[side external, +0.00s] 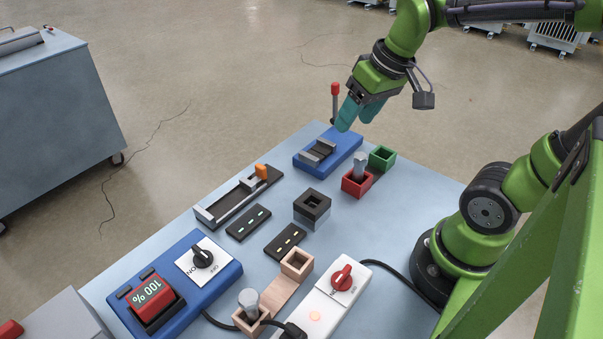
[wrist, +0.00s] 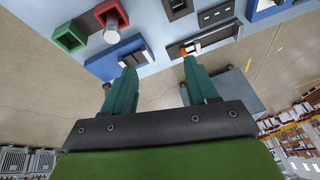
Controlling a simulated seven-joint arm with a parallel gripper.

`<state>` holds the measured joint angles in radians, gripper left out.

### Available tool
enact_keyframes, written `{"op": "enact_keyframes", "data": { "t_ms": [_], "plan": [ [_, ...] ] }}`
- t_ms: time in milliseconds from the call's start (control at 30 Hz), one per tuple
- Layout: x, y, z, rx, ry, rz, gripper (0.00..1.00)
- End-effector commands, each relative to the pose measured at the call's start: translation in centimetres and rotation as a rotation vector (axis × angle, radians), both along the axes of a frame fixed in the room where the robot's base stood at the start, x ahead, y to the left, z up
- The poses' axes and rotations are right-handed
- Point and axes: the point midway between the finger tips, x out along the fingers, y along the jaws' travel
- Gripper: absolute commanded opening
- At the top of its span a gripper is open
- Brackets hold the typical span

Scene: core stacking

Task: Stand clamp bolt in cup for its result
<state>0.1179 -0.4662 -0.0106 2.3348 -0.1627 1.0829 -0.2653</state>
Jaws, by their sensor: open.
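My gripper (side external: 357,113) is open and empty, raised above the far end of the table. It also shows in the wrist view (wrist: 158,70). Below it is a blue clamp base (side external: 347,151) with grey jaws (side external: 318,151) and an upright red-tipped lever (side external: 335,90). I see no bolt between the jaws. A grey bolt (side external: 360,164) stands upright in a red cup (side external: 353,187); it also shows in the wrist view (wrist: 112,33). A green cup (side external: 382,157) beside it looks empty. Another grey bolt (side external: 249,301) stands in a wooden cup near the front.
A dark square cup (side external: 312,205) stands mid-table, near a rail with an orange block (side external: 262,171). An empty wooden cup (side external: 297,262), a white box with a red knob (side external: 342,277) and a blue unit reading 100 % (side external: 151,297) are nearer the front.

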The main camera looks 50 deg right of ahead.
Motion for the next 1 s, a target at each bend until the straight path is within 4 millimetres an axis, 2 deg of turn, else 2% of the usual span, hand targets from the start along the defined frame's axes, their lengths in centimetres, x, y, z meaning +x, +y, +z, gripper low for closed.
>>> {"op": "enact_keyframes", "data": {
  "t_ms": [33, 100, 267, 1000],
  "plan": [
    [-0.7, 1.3, 0.7, 0.032, -0.070, -0.018, 0.58],
    [-1.3, 2.7, 1.2, 0.080, -0.143, -0.052, 0.58],
    [-2.2, 4.3, 1.9, 0.162, -0.236, -0.100, 0.58],
    [-2.3, 4.5, 2.0, 0.176, -0.250, -0.111, 0.58]
  ]
}}
